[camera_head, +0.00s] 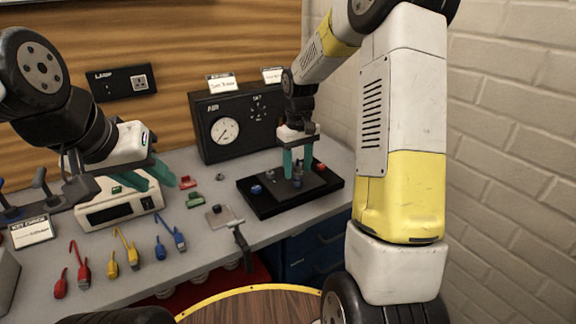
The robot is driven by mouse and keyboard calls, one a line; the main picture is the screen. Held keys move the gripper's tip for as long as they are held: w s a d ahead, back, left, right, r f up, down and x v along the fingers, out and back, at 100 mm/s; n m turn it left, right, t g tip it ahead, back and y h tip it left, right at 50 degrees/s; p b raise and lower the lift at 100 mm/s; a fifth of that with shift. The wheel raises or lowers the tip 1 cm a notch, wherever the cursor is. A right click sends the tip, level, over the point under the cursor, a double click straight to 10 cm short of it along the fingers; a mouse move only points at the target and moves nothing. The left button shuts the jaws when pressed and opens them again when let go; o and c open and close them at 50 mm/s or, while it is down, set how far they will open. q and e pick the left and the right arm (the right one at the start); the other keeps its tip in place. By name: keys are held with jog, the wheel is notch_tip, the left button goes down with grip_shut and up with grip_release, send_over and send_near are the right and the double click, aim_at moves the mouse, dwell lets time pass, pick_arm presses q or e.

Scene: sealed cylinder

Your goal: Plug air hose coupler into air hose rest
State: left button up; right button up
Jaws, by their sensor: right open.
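My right gripper (298,174) points down over the black base plate (262,206), with its teal fingers apart. A small dark fitting (297,183) stands upright on the plate between or just behind the fingertips; I cannot tell whether they touch it. I cannot tell for sure which part is the air hose coupler or its rest. The black AIR panel (245,150) with a round gauge stands behind the plate. My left gripper (158,183) is at the left, above the white instrument, with its teal fingers apart and nothing seen between them.
A blue knob (256,189) and a red part (321,167) sit on the plate. A grey block (220,216) and a dark tool (240,238) lie at the bench front. The white instrument (118,208) and red, yellow and blue connectors (170,235) are at the left. A brick wall is right.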

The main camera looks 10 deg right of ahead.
aim_at(298, 166)
jog(key=shift+f, duration=0.95)
dwell(0.4)
grip_shut()
dwell(0.7)
jog(key=shift+r, duration=0.1)
dwell(0.5)
jog(key=shift+r, duration=2.9)
